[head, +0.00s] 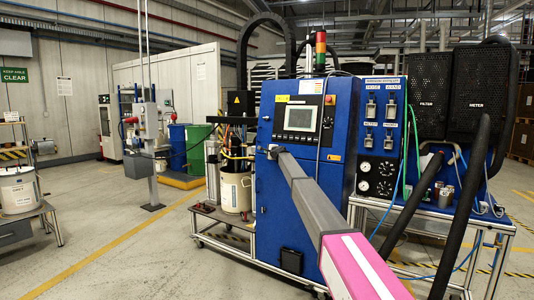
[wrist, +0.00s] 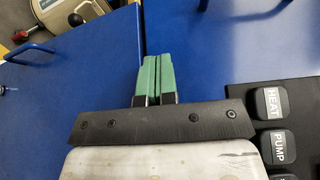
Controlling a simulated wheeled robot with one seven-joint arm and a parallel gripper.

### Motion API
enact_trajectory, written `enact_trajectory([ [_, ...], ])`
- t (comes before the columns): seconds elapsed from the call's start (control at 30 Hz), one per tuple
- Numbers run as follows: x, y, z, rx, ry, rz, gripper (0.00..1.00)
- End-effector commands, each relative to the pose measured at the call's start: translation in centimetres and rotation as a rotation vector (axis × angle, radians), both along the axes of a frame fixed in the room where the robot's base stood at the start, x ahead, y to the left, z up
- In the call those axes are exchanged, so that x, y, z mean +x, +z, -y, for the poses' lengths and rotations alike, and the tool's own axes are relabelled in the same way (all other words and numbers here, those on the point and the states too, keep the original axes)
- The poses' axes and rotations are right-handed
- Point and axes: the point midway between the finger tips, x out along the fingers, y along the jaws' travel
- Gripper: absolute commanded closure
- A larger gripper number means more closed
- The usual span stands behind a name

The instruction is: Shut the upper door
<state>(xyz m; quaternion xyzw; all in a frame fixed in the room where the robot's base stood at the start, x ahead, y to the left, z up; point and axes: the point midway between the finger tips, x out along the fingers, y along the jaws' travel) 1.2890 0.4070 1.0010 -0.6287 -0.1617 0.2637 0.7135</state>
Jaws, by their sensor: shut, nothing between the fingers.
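The blue cabinet (head: 275,215) stands in the middle of the head view. Its upper front, which I take as the upper door (head: 266,120), carries a screen. In the wrist view a seam divides two blue panels, a left one (wrist: 75,90) with a dark handle (wrist: 32,50) and a right one (wrist: 220,40) beside buttons. My gripper (wrist: 153,58) is shut and empty, its green fingers together over the seam. I cannot tell whether they touch. My arm hides part of the front in the head view, and how far the upper door stands open is unclear.
A black button panel (wrist: 290,125) is close to the right of my gripper in the wrist view. A white bucket (head: 236,190) stands left of the cabinet. A gauge panel (head: 378,140) and black hoses (head: 470,190) are on the right.

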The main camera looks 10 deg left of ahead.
Motion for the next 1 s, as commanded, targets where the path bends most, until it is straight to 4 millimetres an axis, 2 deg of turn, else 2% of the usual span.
enact_trajectory([
  [0.03, 1.3, 0.2, 0.9, -0.003, -0.027, 0.011, 1.0],
  [0.07, 0.9, 0.3, 0.8, -0.003, -0.025, 0.01, 1.0],
  [0.27, -3.0, 1.1, -0.1, -0.001, -0.006, 0.006, 1.0],
  [0.4, -6.1, 1.6, -1.6, -0.001, -0.002, 0.005, 1.0],
  [0.6, -9.8, 2.3, -3.4, 0.001, 0.001, 0.003, 1.0],
  [0.87, -12.1, 2.7, -4.5, 0.001, 0.001, 0.003, 1.0],
  [1.0, -13.6, 1.2, -3.5, -0.036, 0.007, -0.001, 1.0],
])
